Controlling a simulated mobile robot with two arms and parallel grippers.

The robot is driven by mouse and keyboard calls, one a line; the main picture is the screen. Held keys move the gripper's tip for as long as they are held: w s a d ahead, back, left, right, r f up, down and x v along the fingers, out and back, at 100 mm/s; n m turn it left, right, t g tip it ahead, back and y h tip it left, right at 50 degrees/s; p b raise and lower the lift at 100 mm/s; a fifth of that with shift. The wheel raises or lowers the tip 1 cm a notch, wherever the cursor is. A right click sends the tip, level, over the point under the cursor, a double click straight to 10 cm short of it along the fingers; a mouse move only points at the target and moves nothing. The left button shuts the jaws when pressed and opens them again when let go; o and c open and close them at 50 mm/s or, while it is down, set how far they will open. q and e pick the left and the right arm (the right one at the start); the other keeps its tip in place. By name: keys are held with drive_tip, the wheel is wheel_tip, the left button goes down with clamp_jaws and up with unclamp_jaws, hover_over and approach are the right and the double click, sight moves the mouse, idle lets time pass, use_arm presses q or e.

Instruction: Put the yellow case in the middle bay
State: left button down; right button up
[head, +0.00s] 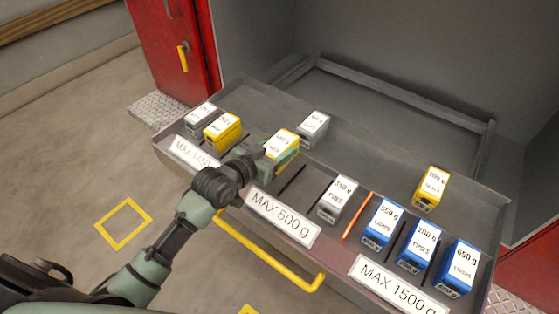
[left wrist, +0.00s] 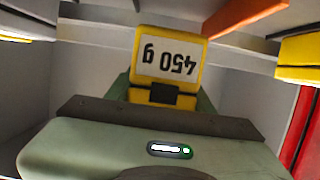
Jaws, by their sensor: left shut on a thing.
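My left gripper (head: 276,160) is shut on a yellow case (head: 283,142) with a white label, over the drawer behind the MAX 500 g sign (head: 283,218). In the left wrist view the held yellow case (left wrist: 168,62) reads 450 g, upside down, between the fingers. I cannot tell whether its base touches the drawer floor. The middle bay, behind that sign, holds a grey 150 g case (head: 338,198) beside an orange-red divider (head: 357,217). My right gripper is not in view.
A grey case (head: 200,117) and another yellow case (head: 222,131) stand at the left. A grey case (head: 313,128) stands farther back. Several blue cases (head: 419,247) and a yellow case (head: 431,188) are at the right. A yellow handle (head: 270,254) runs along the drawer front (head: 470,192).

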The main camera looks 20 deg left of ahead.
use_arm(q)
drive_tip(key=shift+f, duration=0.6)
wheel_tip(320, 180, down, 3)
drive_tip(key=shift+f, duration=0.5)
drive_tip(key=c, duration=0.6)
unclamp_jaws()
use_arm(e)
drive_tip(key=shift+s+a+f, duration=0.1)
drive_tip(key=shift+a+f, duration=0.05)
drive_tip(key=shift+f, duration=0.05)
